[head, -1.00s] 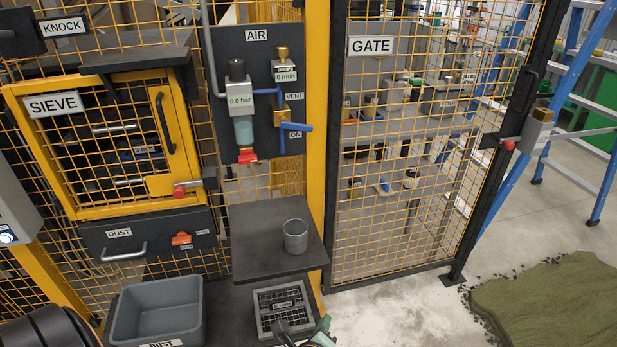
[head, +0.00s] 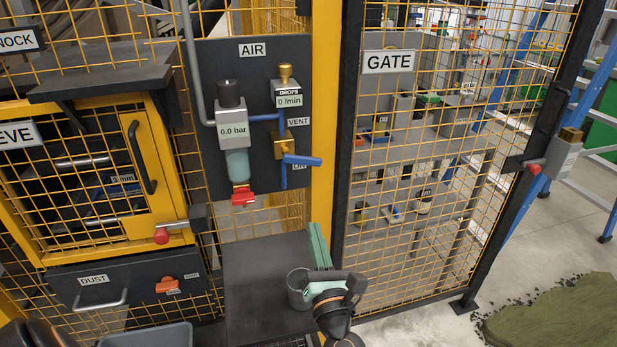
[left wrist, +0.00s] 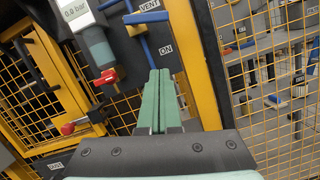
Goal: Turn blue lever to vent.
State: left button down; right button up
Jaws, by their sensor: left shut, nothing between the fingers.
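The blue lever (head: 302,160) sticks out to the right, nearly level, from a brass valve (head: 284,142) on the dark AIR panel (head: 211,62). In the left wrist view the lever (left wrist: 147,17) is at the top, beyond the fingertips. My left gripper (head: 317,230), with green fingers, is shut and empty. It is below the lever, in front of the yellow post, and apart from it. It also shows in the left wrist view (left wrist: 161,75). My right gripper is not in view.
The yellow post (head: 324,110) and mesh gate (head: 440,180) are to the right.

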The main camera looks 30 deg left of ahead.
aim_at(312, 165)
pick_arm(q)
jog(key=w+a+r+p, duration=0.2)
jog(key=w+a+r, duration=0.4)
jog(key=w, duration=0.1)
jog(key=shift+w+r, duration=0.15)
jog(key=shift+w, duration=0.15)
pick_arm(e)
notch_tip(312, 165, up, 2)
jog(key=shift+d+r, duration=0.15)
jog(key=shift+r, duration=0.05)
pick_arm(q)
jog(key=shift+w+d+r+n+g+y, duration=0.15)
jog(key=shift+w+r+n+g+y, duration=0.15)
jog(key=shift+n, duration=0.8)
jog(key=shift+w+d+r+n+g+y, duration=0.1)
jog(key=shift+r+n+g+y, duration=0.2)
jog(key=shift+n, duration=0.8)
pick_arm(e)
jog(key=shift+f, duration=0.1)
